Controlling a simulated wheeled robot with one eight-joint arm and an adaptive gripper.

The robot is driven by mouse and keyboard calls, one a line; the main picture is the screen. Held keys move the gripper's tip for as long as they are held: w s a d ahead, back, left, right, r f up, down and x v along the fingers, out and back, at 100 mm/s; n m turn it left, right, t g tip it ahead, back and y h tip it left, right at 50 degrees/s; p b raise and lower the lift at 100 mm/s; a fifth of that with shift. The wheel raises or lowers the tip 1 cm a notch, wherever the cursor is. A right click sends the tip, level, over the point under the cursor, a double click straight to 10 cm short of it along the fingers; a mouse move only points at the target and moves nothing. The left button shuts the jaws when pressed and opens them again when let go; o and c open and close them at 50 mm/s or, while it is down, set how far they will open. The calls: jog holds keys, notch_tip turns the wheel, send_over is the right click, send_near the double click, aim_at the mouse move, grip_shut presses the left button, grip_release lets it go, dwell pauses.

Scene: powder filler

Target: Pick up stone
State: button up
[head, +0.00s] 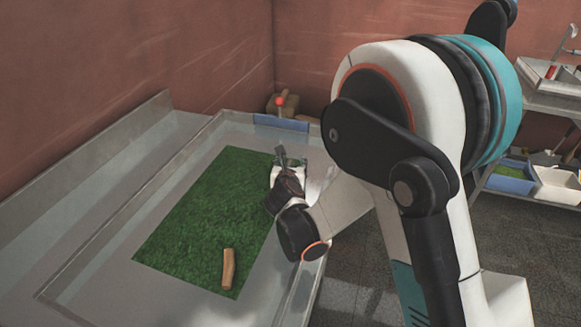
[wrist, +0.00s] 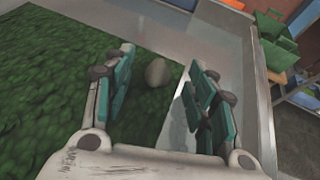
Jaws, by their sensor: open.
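The stone (wrist: 158,72) is a small, rounded grey-beige object. In the wrist view it lies near the edge of the green mat (wrist: 45,95), between and beyond the fingers of my gripper (wrist: 165,90). The gripper's teal-padded fingers are spread apart and hold nothing. In the head view my gripper (head: 291,160) is over the far right corner of the green mat (head: 205,205). I cannot make out the stone in the head view; the gripper and arm are in that area.
A brown wooden piece (head: 228,268) lies on the near part of the mat. The mat lies in a grey metal tray with raised edges (head: 125,208). Shelves with a blue bin (head: 510,178) stand at the right. A red-topped item (head: 280,101) is behind the tray.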

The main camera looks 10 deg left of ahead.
jog(key=shift+c, duration=0.5)
jog(key=c, duration=1)
jog(key=shift+r, duration=0.15)
